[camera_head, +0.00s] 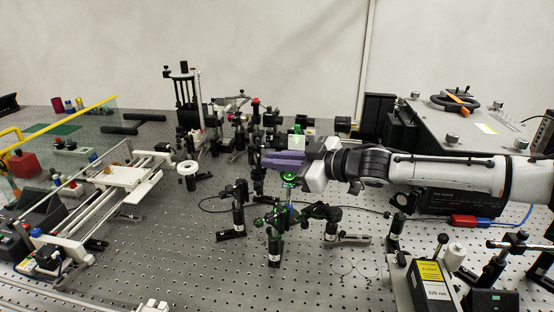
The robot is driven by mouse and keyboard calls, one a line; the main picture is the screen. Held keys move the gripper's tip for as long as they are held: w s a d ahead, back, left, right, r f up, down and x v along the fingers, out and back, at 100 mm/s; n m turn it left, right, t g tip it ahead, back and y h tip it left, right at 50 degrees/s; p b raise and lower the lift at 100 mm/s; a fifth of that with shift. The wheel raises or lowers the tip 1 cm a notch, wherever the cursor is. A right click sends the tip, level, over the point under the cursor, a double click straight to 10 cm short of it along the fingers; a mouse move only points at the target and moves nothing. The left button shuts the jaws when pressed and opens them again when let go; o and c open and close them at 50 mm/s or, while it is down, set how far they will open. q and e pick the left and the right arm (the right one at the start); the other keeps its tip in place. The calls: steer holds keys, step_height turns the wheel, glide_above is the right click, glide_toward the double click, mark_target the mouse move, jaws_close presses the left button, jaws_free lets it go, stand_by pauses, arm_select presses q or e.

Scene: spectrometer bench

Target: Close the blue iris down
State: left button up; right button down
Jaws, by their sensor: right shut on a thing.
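My right gripper (284,159), with purple fingers, reaches in from the right over the middle of the optical bench. It is shut on a small part that the fingers hide. A mount with a green ring (289,178) stands just below and beside the fingers. A light green block (298,129) shows just behind the gripper. I cannot make out the blue iris for certain; it is small or hidden by the gripper among the post-mounted optics. My left gripper is not in view.
Black posts with optics (238,212) and a green-tinted mount (276,222) crowd the perforated bench near the gripper. A white rail assembly (125,185) stands on the left. A large grey instrument box (470,130) is at the back right. Bare bench (190,265) lies at the front left.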

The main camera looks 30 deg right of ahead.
stand_by(0.4)
steer(key=c, duration=1.8)
jaws_free()
steer(key=shift+d, duration=0.1)
